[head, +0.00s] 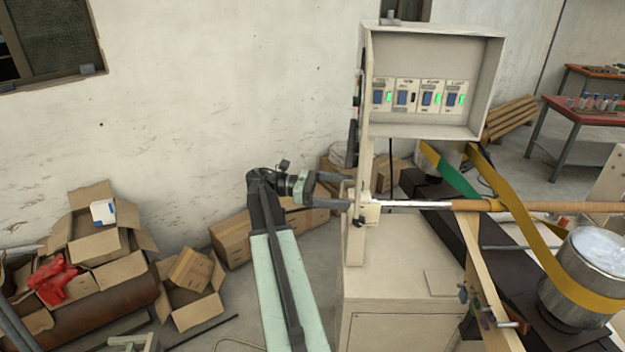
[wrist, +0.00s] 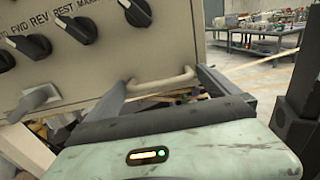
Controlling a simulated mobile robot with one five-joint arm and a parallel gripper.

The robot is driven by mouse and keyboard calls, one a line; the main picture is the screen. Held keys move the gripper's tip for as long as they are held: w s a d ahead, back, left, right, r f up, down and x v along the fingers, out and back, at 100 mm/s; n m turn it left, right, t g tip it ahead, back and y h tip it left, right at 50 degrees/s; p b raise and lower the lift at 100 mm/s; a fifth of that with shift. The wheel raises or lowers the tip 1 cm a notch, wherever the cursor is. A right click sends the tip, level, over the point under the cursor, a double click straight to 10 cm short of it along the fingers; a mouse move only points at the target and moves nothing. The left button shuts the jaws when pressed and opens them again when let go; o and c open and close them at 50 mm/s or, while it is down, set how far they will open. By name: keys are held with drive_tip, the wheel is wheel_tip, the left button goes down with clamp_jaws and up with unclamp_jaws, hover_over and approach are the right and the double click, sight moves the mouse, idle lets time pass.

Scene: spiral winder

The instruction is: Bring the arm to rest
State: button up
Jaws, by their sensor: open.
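My gripper (head: 348,190) is extended toward the left edge of the winder's cream control box (head: 372,152). In the wrist view my gripper (wrist: 162,82) is open, with its two fingers apart. A pale curved handle (wrist: 160,81) on the panel's lower edge shows between and just beyond the fingers. I cannot tell whether they touch it. Nothing is seen held. The panel (wrist: 90,70) carries several black rotary knobs (wrist: 72,30) with labels such as FWD, REV and REST, and a grey lever-like knob (wrist: 35,100).
The open switch box (head: 435,55) has several rocker switches; three green lights show. The cream cabinet (head: 385,290) and winder rod (head: 420,204) are right of my gripper. Cardboard boxes (head: 95,240) lie along the wall at left. A red workbench (head: 585,112) stands far right.

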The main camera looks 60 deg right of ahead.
drive_tip(key=w+a+f+n+t+h+b, duration=0.45)
drive_tip(key=w+a+f, duration=0.35)
drive_tip(key=w+a, duration=0.4)
drive_tip(key=w+a+f+n+t+y+b, duration=0.1)
drive_tip(key=w+a+f+t+b, duration=0.15)
drive_tip(key=w+a+f, duration=0.35)
drive_tip(key=w+a+f+n+t+y+b, duration=0.1)
drive_tip(key=w+a+f+t, duration=0.25)
drive_tip(key=a+f, duration=0.4)
drive_tip(key=w+a+f+m+t+y, duration=0.1)
drive_tip(key=a+f+m+t+y, duration=0.1)
drive_tip(key=a, duration=0.7)
drive_tip(key=w+a+f+m+t+y+b, duration=0.1)
drive_tip(key=a+f+m+y, duration=0.3)
drive_tip(key=a, duration=0.5)
drive_tip(key=w+a+f+m+t+y+b, duration=0.1)
drive_tip(key=w+a+f+m+t+y, duration=0.1)
drive_tip(key=a, duration=0.7)
wheel_tip(320, 180, down, 4)
drive_tip(key=m+t+y, duration=0.1)
drive_tip(key=m+y, duration=0.1)
drive_tip(key=m, duration=0.1)
drive_tip(key=shift+w+a, duration=0.15)
drive_tip(key=shift+a, duration=0.15)
drive_tip(key=shift+f, duration=0.1)
